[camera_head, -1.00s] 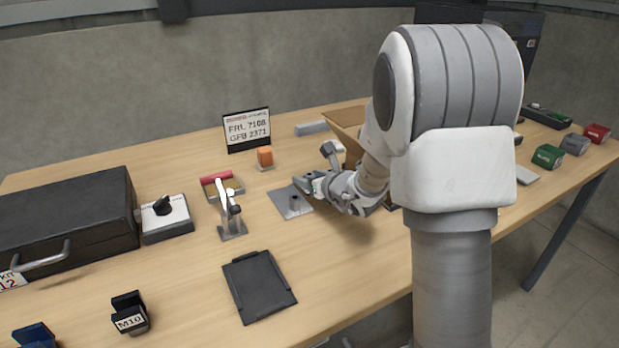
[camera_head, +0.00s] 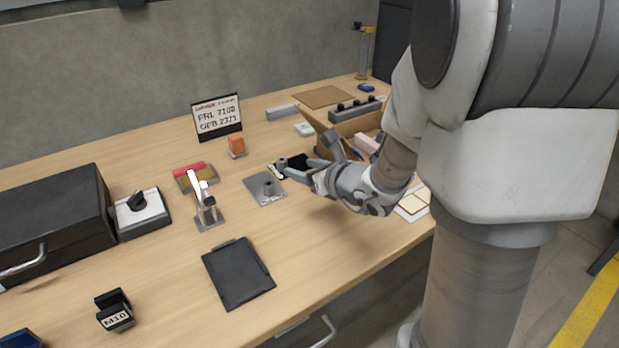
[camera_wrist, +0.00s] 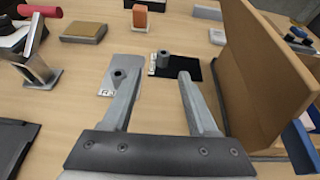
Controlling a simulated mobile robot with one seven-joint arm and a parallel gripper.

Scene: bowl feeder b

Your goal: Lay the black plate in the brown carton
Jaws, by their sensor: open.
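The black plate (camera_head: 297,163) lies on the table between the grey plate and the carton, partly hidden by my gripper in the head view. In the wrist view the black plate (camera_wrist: 205,70) carries an upright grey post and a white label strip at its left edge. My gripper (camera_head: 306,152) is open and empty. In the wrist view its fingertips (camera_wrist: 153,80) point towards the post, which shows between them. The brown carton (camera_head: 318,125) stands right of the plate with a flap raised; this flap (camera_wrist: 255,75) fills the right of the wrist view.
A grey plate with a post (camera_head: 264,188) lies just left of the black plate. A toggle clamp (camera_head: 206,207), an orange block (camera_head: 237,146) and a sign (camera_head: 217,118) stand nearby. A flat black tray (camera_head: 238,273) lies in front. Items lie inside the carton.

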